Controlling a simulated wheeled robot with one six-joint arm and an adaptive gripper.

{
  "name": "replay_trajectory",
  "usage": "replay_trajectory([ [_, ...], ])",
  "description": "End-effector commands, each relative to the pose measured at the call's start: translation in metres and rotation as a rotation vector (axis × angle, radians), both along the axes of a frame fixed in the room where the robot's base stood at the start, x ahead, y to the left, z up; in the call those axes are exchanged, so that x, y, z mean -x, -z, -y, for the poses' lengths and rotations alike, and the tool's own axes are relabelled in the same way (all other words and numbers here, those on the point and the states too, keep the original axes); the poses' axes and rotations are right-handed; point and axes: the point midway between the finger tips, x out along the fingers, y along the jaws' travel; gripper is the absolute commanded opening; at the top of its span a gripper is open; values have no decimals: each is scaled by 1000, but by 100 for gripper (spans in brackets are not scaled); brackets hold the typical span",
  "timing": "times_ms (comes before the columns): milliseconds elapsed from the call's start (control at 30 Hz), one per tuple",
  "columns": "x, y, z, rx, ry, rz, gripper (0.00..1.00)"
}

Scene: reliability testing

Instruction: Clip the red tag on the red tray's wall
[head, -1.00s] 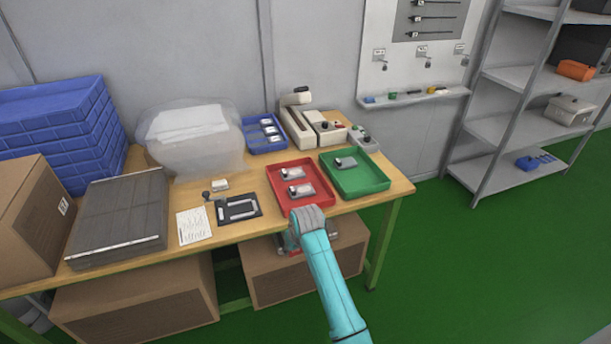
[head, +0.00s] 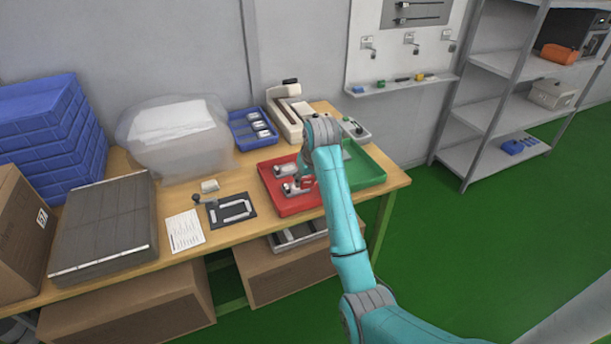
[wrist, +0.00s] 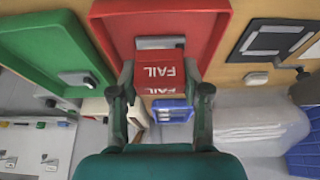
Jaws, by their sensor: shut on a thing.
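My gripper (wrist: 162,88) is shut on the red tag (wrist: 160,72), a small folded red piece with white "FAIL" lettering, upside down in the wrist view. In the head view the tag (head: 307,182) shows below my gripper, over the red tray (head: 300,208). The red tray also fills the top middle of the wrist view (wrist: 118,25), with the tag overlapping its edge there. I cannot tell whether the tag touches a wall.
The green tray (head: 374,170) stands close on the right, partly behind my arm. A blue tray (head: 240,135) and a beige machine (head: 285,110) stand behind. A black frame plate (head: 232,209) and a paper sheet (head: 184,230) lie left.

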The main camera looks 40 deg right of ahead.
Motion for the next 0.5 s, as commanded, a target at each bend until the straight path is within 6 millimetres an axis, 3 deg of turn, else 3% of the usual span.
replay_trajectory([
  [500, 0, 43, 0, 0, 0, -1, 20],
])
